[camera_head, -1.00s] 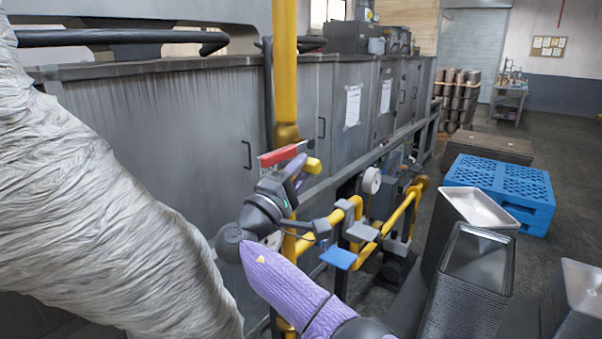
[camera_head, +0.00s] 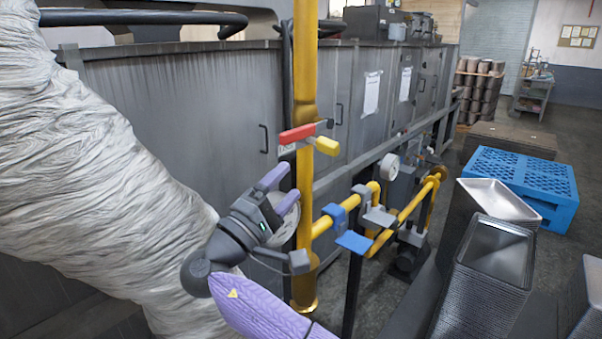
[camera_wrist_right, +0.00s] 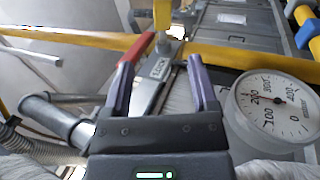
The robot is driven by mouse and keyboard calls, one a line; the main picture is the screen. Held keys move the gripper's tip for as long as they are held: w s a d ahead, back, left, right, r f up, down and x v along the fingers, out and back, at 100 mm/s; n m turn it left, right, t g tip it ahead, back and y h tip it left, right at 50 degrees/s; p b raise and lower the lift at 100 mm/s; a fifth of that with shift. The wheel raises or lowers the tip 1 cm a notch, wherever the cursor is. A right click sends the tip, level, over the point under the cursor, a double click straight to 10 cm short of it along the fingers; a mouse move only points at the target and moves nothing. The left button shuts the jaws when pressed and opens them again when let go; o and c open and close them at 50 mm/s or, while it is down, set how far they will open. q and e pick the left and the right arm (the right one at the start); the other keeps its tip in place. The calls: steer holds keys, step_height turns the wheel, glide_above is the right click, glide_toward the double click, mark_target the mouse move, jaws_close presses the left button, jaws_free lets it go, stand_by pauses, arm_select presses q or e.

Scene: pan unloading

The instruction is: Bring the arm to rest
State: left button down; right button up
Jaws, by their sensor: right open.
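My right gripper (camera_head: 290,183), with purple fingers on a dark wrist, is open in the head view. It stands in front of the yellow vertical pipe, below and left of a red handle (camera_head: 298,133) and a yellow handle (camera_head: 326,146). In the right wrist view the gripper (camera_wrist_right: 160,66) has its two fingers apart with nothing held between them; a valve lever with a red end (camera_wrist_right: 152,44) shows beyond them. My purple right forearm (camera_head: 262,307) comes in from the bottom. My left gripper is not in view.
A yellow vertical pipe (camera_head: 305,85) and lower yellow pipes (camera_head: 400,220) with a blue handle (camera_head: 353,241) stand close by. A whitish wrinkled wrapped form (camera_head: 90,190) fills the left. Stacked pans (camera_head: 495,250) and a blue crate (camera_head: 520,180) are right. A round gauge (camera_wrist_right: 278,108) is near.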

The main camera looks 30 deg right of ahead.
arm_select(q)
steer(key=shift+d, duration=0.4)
arm_select(e)
steer(key=shift+f, duration=0.1)
